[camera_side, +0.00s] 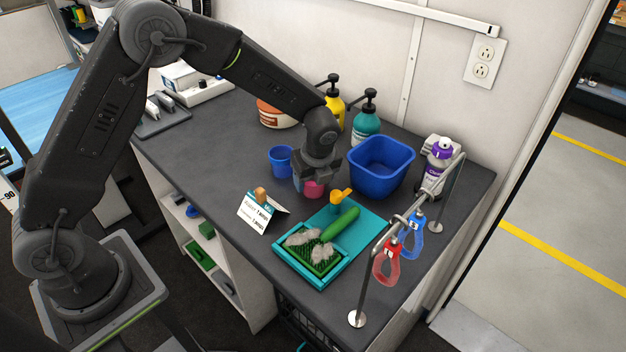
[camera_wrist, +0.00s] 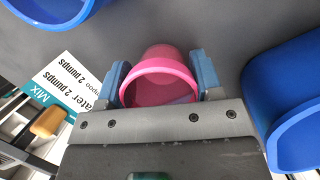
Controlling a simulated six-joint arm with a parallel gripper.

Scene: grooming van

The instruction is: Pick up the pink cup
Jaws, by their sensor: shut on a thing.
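The pink cup (camera_side: 314,189) is on the dark counter, mostly hidden under my gripper in the side view. In the wrist view the pink cup (camera_wrist: 160,78) sits between the two blue-grey fingers, its open mouth facing the camera. My gripper (camera_side: 312,185) is shut on the cup, with one finger on each side of it in the wrist view (camera_wrist: 160,82). I cannot tell whether the cup is touching the counter or slightly raised.
A blue cup (camera_side: 281,161) stands close on the left and a blue basin (camera_side: 382,167) close on the right. A folded card (camera_side: 258,212), a teal tray (camera_side: 318,262) with a green brush, and a rack with red and blue loops (camera_side: 388,262) are nearer. Pump bottles (camera_side: 366,124) stand behind.

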